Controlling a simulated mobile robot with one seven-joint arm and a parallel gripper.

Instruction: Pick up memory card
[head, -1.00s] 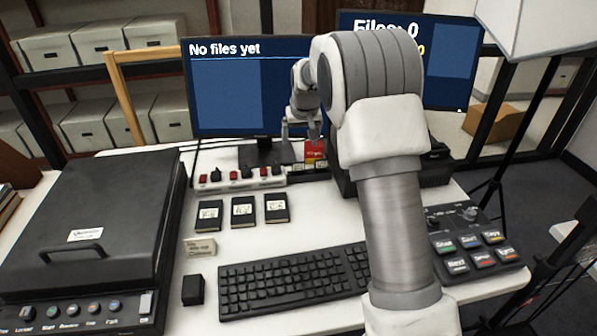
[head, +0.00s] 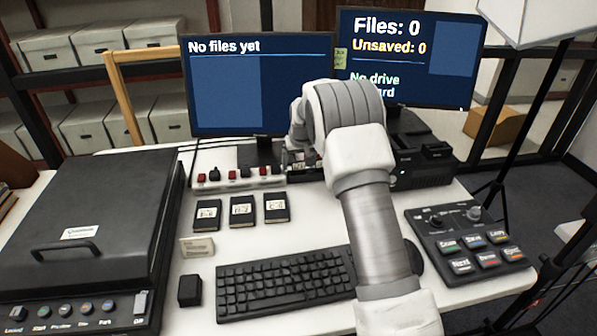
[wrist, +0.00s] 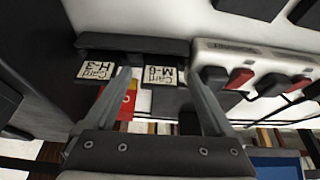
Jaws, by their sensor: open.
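In the wrist view, two labelled memory cards stand side by side along a dark rack: one marked "Card H-3" (wrist: 98,69) and one marked "Card M-6" (wrist: 160,75). My gripper (wrist: 160,76) is open. Its left finger overlaps the gap between the two cards, and its right finger is just right of card M-6, so the fingers straddle M-6 in this view. Whether they touch it I cannot tell. A red and yellow item (wrist: 122,106) shows partly behind the left finger. In the head view my arm hides the gripper and most of the rack.
A power strip (head: 238,178) with red switches stands close beside the rack; it also shows in the wrist view (wrist: 262,66). Three black labelled cases (head: 242,209) lie in front of it. A keyboard (head: 285,284), black scanner (head: 90,235), button panel (head: 468,242) and two monitors (head: 258,85) surround the arm.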

